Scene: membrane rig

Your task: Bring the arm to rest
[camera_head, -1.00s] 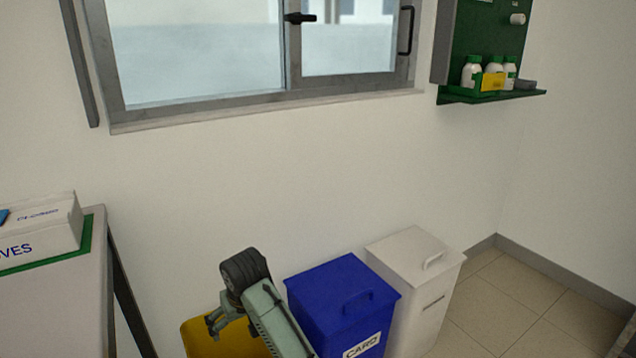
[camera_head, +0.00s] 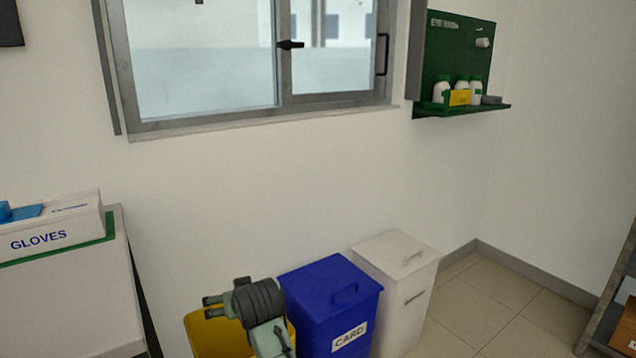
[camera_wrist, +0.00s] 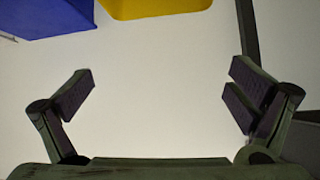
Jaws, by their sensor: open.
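My gripper (camera_wrist: 160,100) is open and empty in the wrist view, its two fingers wide apart with only pale wall between them. In the head view my gripper (camera_head: 213,306) shows small at the lower middle, in front of the yellow bin, with its fingers pointing left. I cannot tell from the head view how near my gripper is to the bin.
A yellow bin (camera_head: 204,333), a blue bin marked CARD (camera_head: 330,300) and a white bin (camera_head: 404,285) stand along the wall. A gloves box (camera_head: 50,232) lies on a bench at the left. A green shelf (camera_head: 462,110) hangs right of the window.

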